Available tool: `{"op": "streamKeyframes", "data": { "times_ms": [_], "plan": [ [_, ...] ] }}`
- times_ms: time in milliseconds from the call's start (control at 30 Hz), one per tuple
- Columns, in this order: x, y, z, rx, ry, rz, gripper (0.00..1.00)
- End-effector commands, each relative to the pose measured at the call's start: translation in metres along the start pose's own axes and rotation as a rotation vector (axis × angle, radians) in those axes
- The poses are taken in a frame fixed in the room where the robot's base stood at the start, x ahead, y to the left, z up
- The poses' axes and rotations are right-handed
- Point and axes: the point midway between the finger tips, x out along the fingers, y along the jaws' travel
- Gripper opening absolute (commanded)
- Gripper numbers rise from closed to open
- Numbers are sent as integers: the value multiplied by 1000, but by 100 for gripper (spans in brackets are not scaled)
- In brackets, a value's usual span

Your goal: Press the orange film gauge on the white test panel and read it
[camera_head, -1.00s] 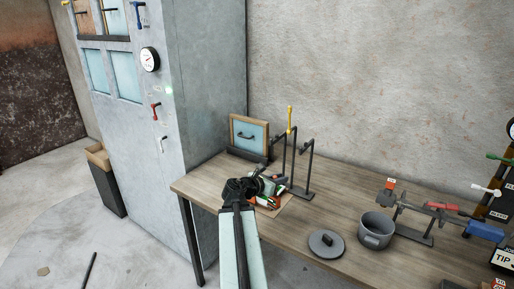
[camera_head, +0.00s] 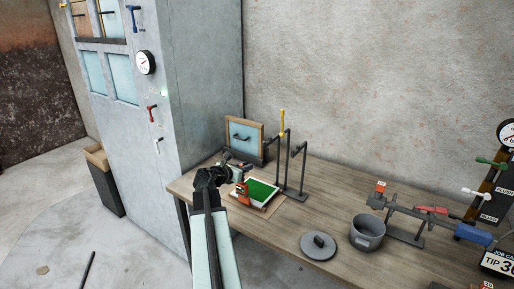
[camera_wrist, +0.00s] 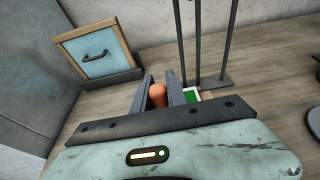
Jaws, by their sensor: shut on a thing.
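The test panel (camera_head: 287,186) lies on the table in the head view, with a white border and a green middle. A piece of it also shows in the wrist view (camera_wrist: 192,95), to the right of the fingers. My gripper (camera_head: 238,178) is at the panel's left side. In the wrist view my gripper (camera_wrist: 158,92) is shut on the orange film gauge (camera_wrist: 158,95), which sits between the two dark fingers. The gauge shows in the head view (camera_head: 243,193) at the panel's left edge. I cannot tell whether it touches the panel. No reading is visible.
A dark stand (camera_head: 296,192) with a yellow tool (camera_head: 282,122) rises behind the panel. A framed blue panel with a handle (camera_head: 242,137) stands at the back left. A grey lid (camera_head: 305,246) and pot (camera_head: 366,240) are to the right. Front table space between is clear.

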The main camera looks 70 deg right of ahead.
Motion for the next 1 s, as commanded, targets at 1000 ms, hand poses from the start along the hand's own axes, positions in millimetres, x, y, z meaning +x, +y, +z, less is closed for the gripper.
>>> {"op": "streamKeyframes", "data": {
  "times_ms": [1000],
  "plan": [
    [106,13,3,2,-3,-6,0]
  ]
}}
